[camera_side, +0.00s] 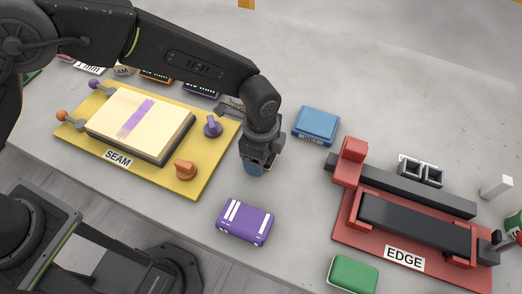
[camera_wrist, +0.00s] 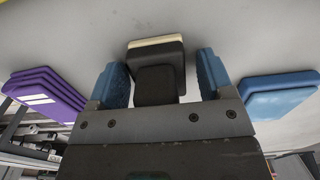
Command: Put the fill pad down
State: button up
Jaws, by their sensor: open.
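The fill pad appears to be the dark block with a cream layer (camera_wrist: 157,60) between my fingers in the wrist view. A gap shows between it and the right finger; at the left finger it is close, and contact is hard to tell.
A purple white-striped case (camera_side: 245,221) lies in front, a blue case (camera_side: 316,125) behind right, and a green case (camera_side: 353,275) at front right. The yellow SEAM board (camera_side: 205,160) stands left, the red EDGE fixture (camera_side: 347,235) right. Bare slab lies between.

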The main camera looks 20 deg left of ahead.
notch_tip(320, 180, up, 12)
jog(key=shift+r, duration=0.15)
dwell(0.3)
jog(key=s+a+r+n+t, duration=0.1)
jog(key=s+a+r+n, duration=0.1)
jog(key=a+r+n, duration=0.35)
jog(key=s+a+r+n+t, duration=0.1)
jog(key=a+r+n, duration=0.1)
jog(key=a+r, duration=0.7)
jog(key=s+a+f+n+t, duration=0.2)
jog(key=s+a+n+t, duration=0.1)
jog(key=s+a+n, duration=0.7)
jog(key=s+a, duration=0.3)
jog(key=a, duration=0.2)
jog(key=shift+s+a+t, duration=0.3)
jog(key=shift+s+a, duration=0.05)
jog(key=shift+a, duration=0.05)
jog(key=shift+o, duration=0.4)
jog(key=shift+n, duration=0.25)
